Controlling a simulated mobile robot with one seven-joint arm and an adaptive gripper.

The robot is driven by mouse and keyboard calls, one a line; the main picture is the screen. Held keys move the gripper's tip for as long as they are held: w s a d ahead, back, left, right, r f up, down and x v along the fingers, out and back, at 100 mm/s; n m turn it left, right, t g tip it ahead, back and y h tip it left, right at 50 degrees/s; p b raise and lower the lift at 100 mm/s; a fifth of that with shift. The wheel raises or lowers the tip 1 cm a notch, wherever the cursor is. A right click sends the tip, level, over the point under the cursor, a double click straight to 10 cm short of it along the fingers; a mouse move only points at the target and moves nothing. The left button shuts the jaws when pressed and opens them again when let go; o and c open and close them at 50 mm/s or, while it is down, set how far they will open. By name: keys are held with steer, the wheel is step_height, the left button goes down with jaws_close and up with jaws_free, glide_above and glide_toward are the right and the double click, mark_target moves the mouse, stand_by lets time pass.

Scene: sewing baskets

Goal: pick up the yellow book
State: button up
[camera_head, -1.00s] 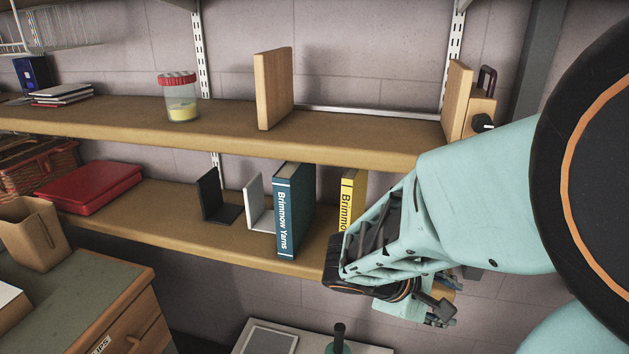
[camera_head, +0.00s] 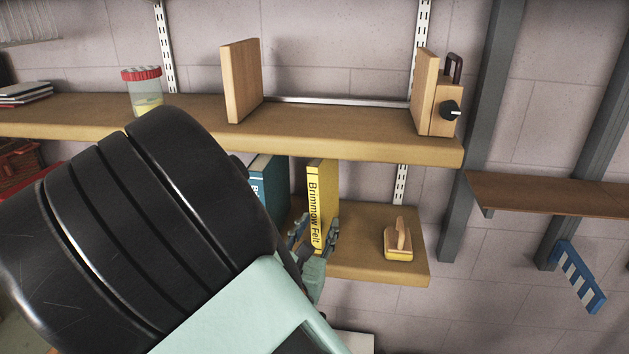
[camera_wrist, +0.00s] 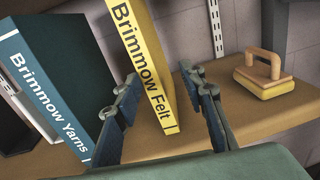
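The yellow book (camera_head: 318,200), with "Brimmow Felt" on its spine, stands upright on the lower shelf. In the wrist view the yellow book (camera_wrist: 142,65) appears tilted, between and beyond my fingers. My gripper (camera_head: 314,240) is open in front of the lower part of the spine, one finger to each side. In the wrist view my gripper (camera_wrist: 165,105) shows no finger clearly touching the book. The teal book (camera_head: 265,182) stands just left of the yellow one, partly hidden by my arm.
A wooden-handled block (camera_head: 399,245) sits to the right on the lower shelf (camera_head: 370,272), with bare shelf between. The upper shelf (camera_head: 340,130) runs above the books, holding wooden bookends (camera_head: 241,82) and a jar (camera_head: 144,95). The teal "Brimmow Yarns" book (camera_wrist: 45,95) is close to my left finger.

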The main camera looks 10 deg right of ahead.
mark_target(328, 199)
steer(key=shift+x, duration=5.45)
steer(key=shift+a+r, duration=0.1)
jaws_close()
